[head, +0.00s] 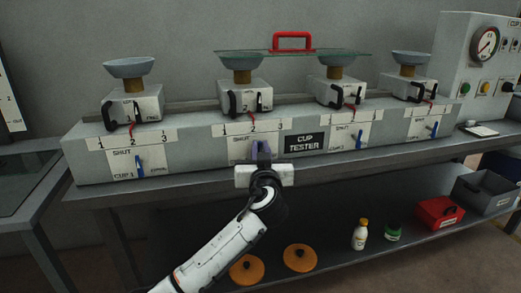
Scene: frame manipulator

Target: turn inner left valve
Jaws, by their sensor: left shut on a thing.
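The cup tester (190,150) is a long grey bench unit with four stations. Three blue valve handles show on its front: the outer left valve (139,165), the inner right valve (360,139) and the outer right valve (435,129). My left gripper (262,147) is at the front panel of the second station from the left, just left of the "CUP TESTER" plate (306,142). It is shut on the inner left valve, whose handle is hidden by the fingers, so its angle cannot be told. My right gripper is not in view.
Cups on small valve blocks stand along the top. A glass plate with a red handle (292,35) rests across the middle cups. A gauge panel (485,50) is at the right. Orange discs (299,257), a bottle (360,236) and a red box (440,212) sit on the lower shelf.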

